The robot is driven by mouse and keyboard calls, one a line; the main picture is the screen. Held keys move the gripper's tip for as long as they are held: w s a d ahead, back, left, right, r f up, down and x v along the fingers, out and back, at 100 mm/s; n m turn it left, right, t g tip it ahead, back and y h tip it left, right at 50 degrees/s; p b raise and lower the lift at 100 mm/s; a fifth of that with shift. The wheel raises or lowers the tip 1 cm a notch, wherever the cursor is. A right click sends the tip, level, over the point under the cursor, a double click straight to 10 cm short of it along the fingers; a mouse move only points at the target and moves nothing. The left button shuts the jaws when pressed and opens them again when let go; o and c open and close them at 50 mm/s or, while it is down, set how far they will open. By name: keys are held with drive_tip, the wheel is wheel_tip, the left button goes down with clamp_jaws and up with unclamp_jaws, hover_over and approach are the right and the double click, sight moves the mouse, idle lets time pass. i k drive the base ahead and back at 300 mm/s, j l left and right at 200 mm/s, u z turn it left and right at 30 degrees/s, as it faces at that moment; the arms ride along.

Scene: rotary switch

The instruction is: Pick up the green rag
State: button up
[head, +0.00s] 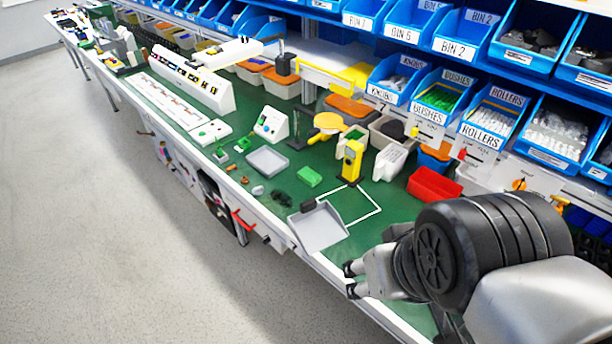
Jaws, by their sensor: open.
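A small bright green block-like thing (309,176), which looks like the green rag, lies on the green bench top in the middle of the head view. Nothing covers it. My gripper (351,279) is at the bench's front edge, lower right of the rag and well apart from it. Its two dark fingertips are spread and point left, with nothing between them.
A grey tray (318,228) sits at the front edge between my gripper and the rag. A yellow upright device (351,161) stands right of the rag. Another grey tray (267,160) lies to its left. A red bin (433,186) and blue labelled bins (436,97) stand behind.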

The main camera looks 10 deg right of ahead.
sight(311, 178)
drive_tip(key=i+j, duration=0.65)
drive_tip(key=i, duration=0.2)
drive_tip(key=i+j+z, duration=0.1)
drive_tip(key=i+j, duration=0.6)
drive_tip(key=i, duration=0.15)
